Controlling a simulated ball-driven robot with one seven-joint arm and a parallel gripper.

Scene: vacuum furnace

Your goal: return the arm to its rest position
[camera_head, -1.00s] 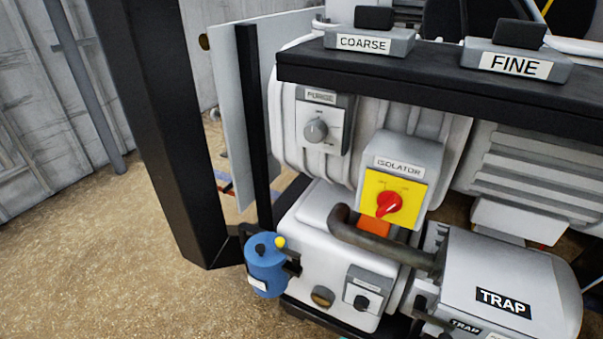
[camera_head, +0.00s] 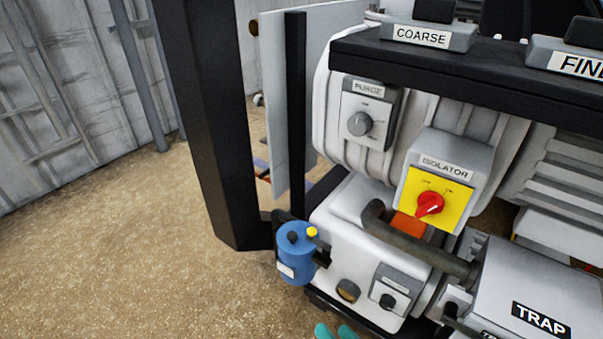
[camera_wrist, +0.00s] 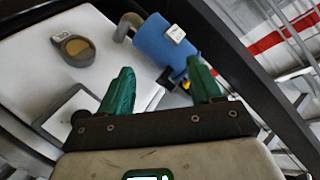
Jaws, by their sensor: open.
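In the wrist view, my gripper (camera_wrist: 162,88) has two green fingers spread wide apart with nothing between them. Beyond the fingers lies the white pump housing with a round sight glass (camera_wrist: 76,46) and a blue canister (camera_wrist: 166,46). In the head view, only the teal fingertips of my gripper (camera_head: 336,331) show at the bottom edge, below the white housing (camera_head: 345,245). The rest of my arm is out of that view. The blue canister (camera_head: 296,254) hangs at the housing's left side, above and left of the fingertips.
A black upright post (camera_head: 215,130) stands left of the machine. The isolator switch (camera_head: 430,204), purge knob (camera_head: 360,124), curved pipe (camera_head: 415,243) and trap (camera_head: 540,290) crowd the right. Open sandy floor (camera_head: 110,250) lies at left.

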